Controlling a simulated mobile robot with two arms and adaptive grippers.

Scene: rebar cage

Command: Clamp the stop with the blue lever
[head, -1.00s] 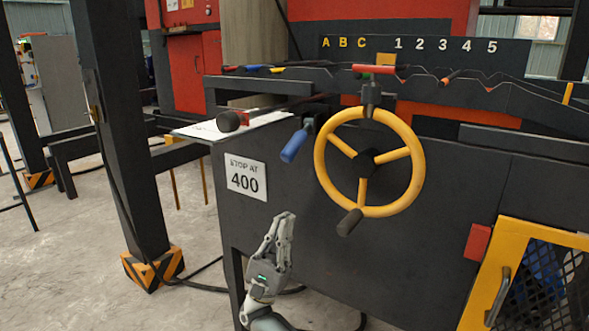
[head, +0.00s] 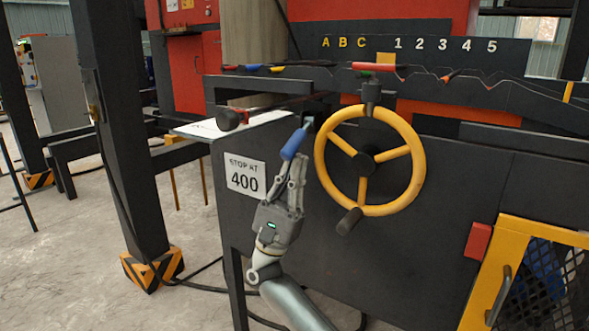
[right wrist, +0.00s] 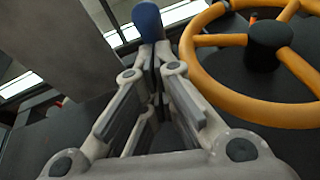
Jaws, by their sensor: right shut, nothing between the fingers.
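The blue lever (head: 294,143) hangs from a bracket on the dark machine front, left of the yellow handwheel (head: 418,165). My right gripper (head: 298,160) is shut and empty, its fingertips at the lower part of the lever; whether they touch it I cannot tell. In the right wrist view the blue lever end (right wrist: 147,20) shows just beyond the closed fingertips (right wrist: 155,48). The stop itself I cannot make out for certain. My left gripper is not in view.
The handwheel, with a dark crank knob (head: 348,222), stands close to the right of my right gripper. A "STOP AT 400" sign (head: 245,176) is on the panel to the left. A yellow-framed mesh guard (head: 530,235) is at the lower right.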

